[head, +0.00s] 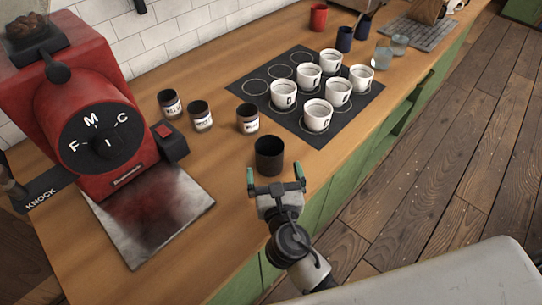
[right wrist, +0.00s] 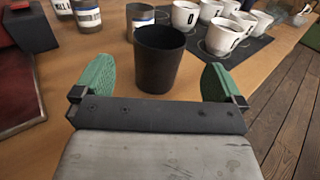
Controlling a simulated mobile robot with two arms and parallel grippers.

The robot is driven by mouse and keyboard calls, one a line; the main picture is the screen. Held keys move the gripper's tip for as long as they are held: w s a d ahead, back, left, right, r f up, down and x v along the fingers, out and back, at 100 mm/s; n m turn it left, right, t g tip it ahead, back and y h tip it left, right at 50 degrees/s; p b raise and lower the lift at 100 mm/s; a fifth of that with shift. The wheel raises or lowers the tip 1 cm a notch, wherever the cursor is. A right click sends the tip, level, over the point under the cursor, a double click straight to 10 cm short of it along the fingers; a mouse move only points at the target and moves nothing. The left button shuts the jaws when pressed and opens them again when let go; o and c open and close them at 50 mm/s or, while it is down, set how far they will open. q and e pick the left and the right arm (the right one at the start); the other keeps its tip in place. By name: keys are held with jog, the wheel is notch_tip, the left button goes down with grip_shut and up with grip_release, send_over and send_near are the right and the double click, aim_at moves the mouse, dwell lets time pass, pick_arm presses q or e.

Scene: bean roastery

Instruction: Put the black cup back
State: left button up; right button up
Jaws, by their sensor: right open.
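The black cup (head: 269,156) stands upright on the wooden counter, near its front edge. In the right wrist view the black cup (right wrist: 159,58) stands just ahead of the fingers, in line with the gap between them. My right gripper (head: 277,180) is open, with a green pad on each finger. The same gripper (right wrist: 157,85) in the right wrist view shows nothing held, and I cannot tell whether a finger touches the cup. My left gripper is not in view.
A black mat (head: 250,87) with ring marks and several white cups lies behind. Labelled jars (head: 200,115) stand to the left, beside a red grinder (head: 84,110) and a stained metal tray (head: 150,220). Blue and red cups (head: 319,17) stand at the back. Bare counter surrounds the black cup.

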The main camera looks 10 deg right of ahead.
jog(key=s, duration=0.4)
jog(key=shift+a+b, duration=0.2)
jog(key=shift+b, duration=0.1)
